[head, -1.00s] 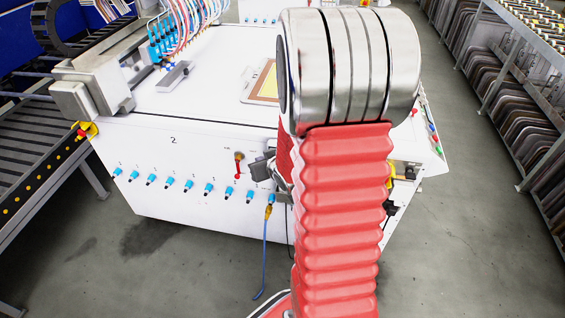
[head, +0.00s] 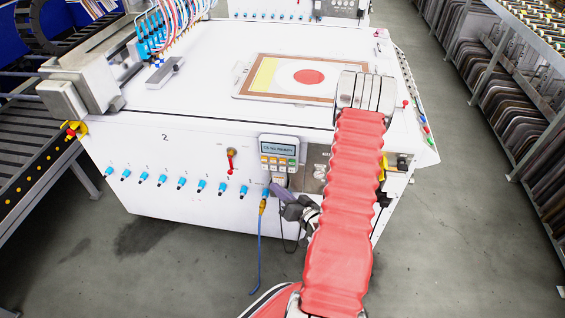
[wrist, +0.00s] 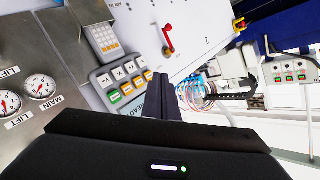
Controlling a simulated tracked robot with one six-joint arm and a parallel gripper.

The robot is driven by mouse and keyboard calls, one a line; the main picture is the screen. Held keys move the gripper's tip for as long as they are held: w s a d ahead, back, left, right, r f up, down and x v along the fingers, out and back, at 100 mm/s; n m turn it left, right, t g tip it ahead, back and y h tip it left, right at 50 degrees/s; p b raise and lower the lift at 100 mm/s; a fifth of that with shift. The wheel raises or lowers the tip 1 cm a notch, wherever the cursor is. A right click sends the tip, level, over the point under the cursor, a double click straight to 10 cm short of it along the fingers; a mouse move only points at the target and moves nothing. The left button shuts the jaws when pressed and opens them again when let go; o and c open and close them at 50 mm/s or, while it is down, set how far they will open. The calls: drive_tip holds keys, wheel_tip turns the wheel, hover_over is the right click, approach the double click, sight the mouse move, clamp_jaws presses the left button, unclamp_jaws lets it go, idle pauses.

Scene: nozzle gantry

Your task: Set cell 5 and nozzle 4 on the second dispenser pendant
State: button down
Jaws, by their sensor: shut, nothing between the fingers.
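The pendant (head: 292,154) hangs on the front of the white machine marked 2 in the head view. It has a lit screen, whose small text I cannot read surely, above rows of white and coloured keys. In the wrist view the pendant (wrist: 92,78) shows tilted, with white keys beside yellow, green and orange ones. A block of small keys (wrist: 104,39) is also there. My gripper (head: 272,184) is shut and empty, just below the pendant in the head view. In the wrist view its fingertips (wrist: 164,82) stand beside the coloured keys; contact cannot be told.
A red lever (head: 231,160) is left of the pendant. Blue fittings (head: 161,180) line the machine front, and a blue cable (head: 259,240) hangs from the rightmost. A gauge panel (wrist: 38,68) lies on the pendant's other side. Floor in front is clear.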

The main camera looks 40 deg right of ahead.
sight(283, 161)
drive_tip(key=shift+s+f, duration=0.1)
drive_tip(key=shift+s, duration=0.3)
drive_tip(key=shift+w+d, duration=0.1)
drive_tip(key=shift+w+d, duration=0.85)
drive_tip(key=shift+d, duration=0.3)
drive_tip(key=shift+w+d, duration=0.9)
drive_tip(key=shift+d, duration=0.2)
drive_tip(key=shift+w+d, duration=0.85)
drive_tip(key=shift+d, duration=0.3)
drive_tip(key=shift+w+d, duration=0.2)
drive_tip(key=shift+d, duration=0.1)
drive_tip(key=shift+w+d, duration=0.35)
drive_tip(key=shift+d, duration=0.1)
idle(0.9)
drive_tip(key=shift+s+a, duration=0.6)
drive_tip(key=shift+a, duration=0.15)
drive_tip(key=shift+s+a, duration=0.1)
drive_tip(key=shift+a, duration=0.05)
idle(0.3)
